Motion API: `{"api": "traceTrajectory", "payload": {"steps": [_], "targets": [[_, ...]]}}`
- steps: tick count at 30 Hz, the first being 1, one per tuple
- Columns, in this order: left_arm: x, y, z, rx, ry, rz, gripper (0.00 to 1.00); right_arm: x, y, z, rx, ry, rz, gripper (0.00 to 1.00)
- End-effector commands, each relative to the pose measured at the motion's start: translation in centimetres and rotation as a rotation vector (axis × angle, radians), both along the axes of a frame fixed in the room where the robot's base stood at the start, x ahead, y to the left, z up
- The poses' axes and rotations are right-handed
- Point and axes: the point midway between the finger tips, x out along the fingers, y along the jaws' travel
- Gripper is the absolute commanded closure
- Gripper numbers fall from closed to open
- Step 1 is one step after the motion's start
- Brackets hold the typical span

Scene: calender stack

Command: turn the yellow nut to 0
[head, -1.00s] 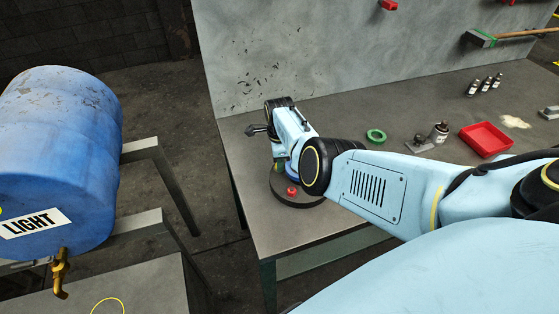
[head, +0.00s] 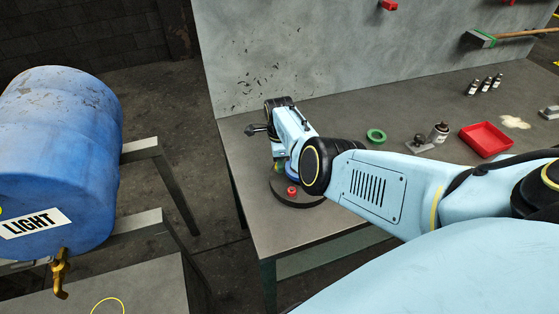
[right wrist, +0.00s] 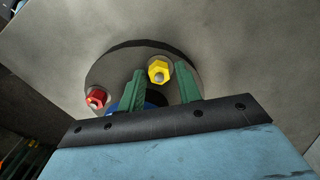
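The yellow nut (right wrist: 158,72), a hexagon with a grey stud end in its middle, sits on a round dark plate (right wrist: 112,70) in the right wrist view. My right gripper (right wrist: 161,72) is open, with its green fingertips on either side of the yellow nut; I cannot tell whether they touch it. A red nut (right wrist: 97,98) is on the plate at the left, outside the fingers. A blue part (right wrist: 153,98) is partly hidden behind the fingers. My left gripper is out of view.
The plate lies near the left corner of the grey table (head: 262,220). A green ring (head: 376,136), a red tray (head: 486,139) and small bottles (head: 484,84) stand farther right. A blue barrel (head: 60,150) is at the left, beyond a gap.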

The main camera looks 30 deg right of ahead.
Motion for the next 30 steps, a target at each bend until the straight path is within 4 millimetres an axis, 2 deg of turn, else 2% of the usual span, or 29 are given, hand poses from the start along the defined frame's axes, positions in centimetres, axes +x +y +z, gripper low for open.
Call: {"api": "traceTrajectory", "payload": {"steps": [2,10,14,22,30], "targets": [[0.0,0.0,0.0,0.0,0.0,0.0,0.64,0.0,0.0,0.0,0.0,0.001,0.0,0.56],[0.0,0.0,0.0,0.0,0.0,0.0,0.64,-0.1,0.0,0.0,0.0,0.002,0.0,0.56],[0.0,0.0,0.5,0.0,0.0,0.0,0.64,0.0,0.0,0.9,-0.001,0.0,0.0,0.56],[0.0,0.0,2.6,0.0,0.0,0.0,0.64,0.0,0.0,5.8,-0.001,-0.002,-0.001,0.56],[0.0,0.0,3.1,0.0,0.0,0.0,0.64,0.0,0.0,11.0,-0.001,-0.003,-0.001,0.56]]}}
